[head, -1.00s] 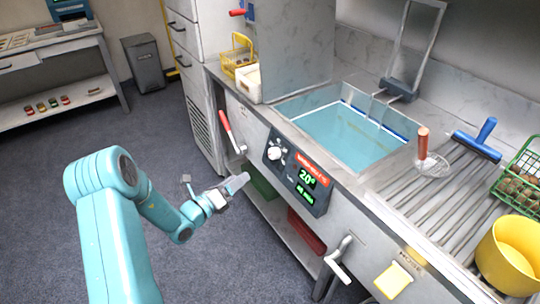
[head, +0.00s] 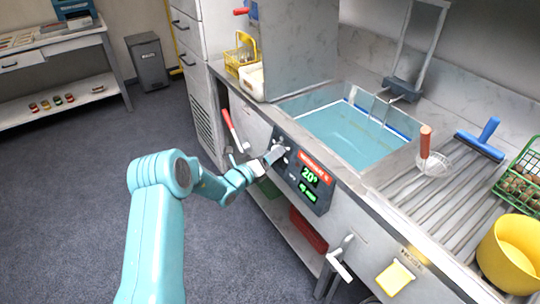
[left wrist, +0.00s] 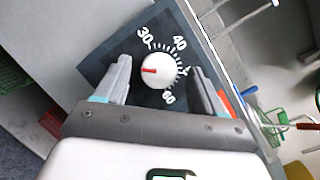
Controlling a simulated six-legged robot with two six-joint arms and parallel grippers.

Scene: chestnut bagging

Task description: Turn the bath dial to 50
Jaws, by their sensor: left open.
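The bath dial (left wrist: 153,70) is a round white knob with a red pointer on a dark panel. In the left wrist view the pointer is toward the picture's left, and the scale shows 30, 40 and what looks like 60. My left gripper (left wrist: 160,74) is open, with one finger on each side of the dial; I cannot tell whether they touch it. My right gripper is not in view.
The water bath (head: 345,135) is above and behind the panel. A red-handled lever (head: 229,119) is left of the dial, and a white tap lever (head: 340,262) is lower right. A yellow bucket (head: 508,258) and green basket (head: 522,185) stand at the right.

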